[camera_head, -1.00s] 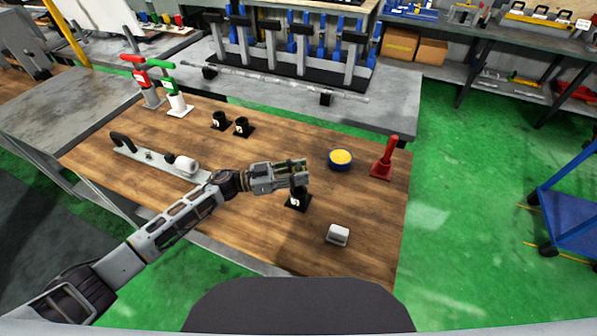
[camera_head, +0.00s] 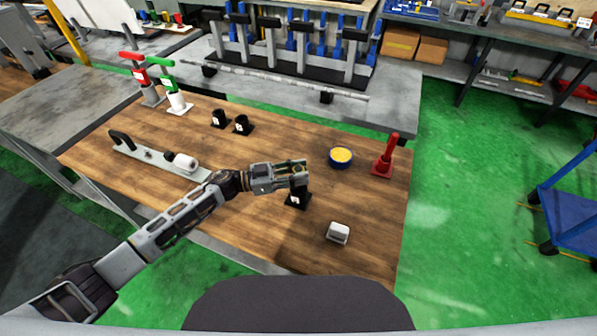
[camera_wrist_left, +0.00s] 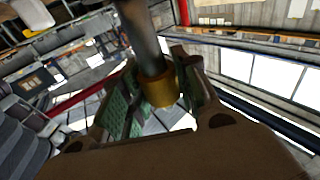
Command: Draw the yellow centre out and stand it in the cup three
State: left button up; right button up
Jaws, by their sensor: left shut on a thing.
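My left gripper (camera_head: 299,170) is shut on the yellow centre, above a black cup (camera_head: 297,200) with a white mark, at the front middle of the wooden table. The mark is too small to read surely. In the left wrist view the centre (camera_wrist_left: 162,90) shows as a yellow collar on a dark shaft, between the green-padded fingers (camera_wrist_left: 155,105). In the head view a dark upright cylinder shows between the fingertips and the cup's base. I cannot tell how far the centre is inside the cup. My right gripper is not in view.
Two black cups (camera_head: 219,119) (camera_head: 241,126) stand farther back. A grey bar fixture (camera_head: 150,157) lies at left, red and green handled stands (camera_head: 176,100) behind it.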

pick_arm(q)
jog(key=shift+f+b, duration=0.45)
jog(key=shift+f, duration=0.35)
dwell(0.4)
jog(key=shift+f+b, duration=0.8)
jog(key=shift+f, duration=0.6)
dwell(0.5)
jog(key=shift+r, duration=0.2)
jog(key=shift+r+p, duration=0.1)
jog(key=shift+p, duration=0.25)
jog(key=shift+r, duration=0.25)
jog(key=shift+r+p, duration=1.95)
jog(key=shift+p, duration=0.1)
jog(key=shift+p, duration=0.55)
dwell(1.5)
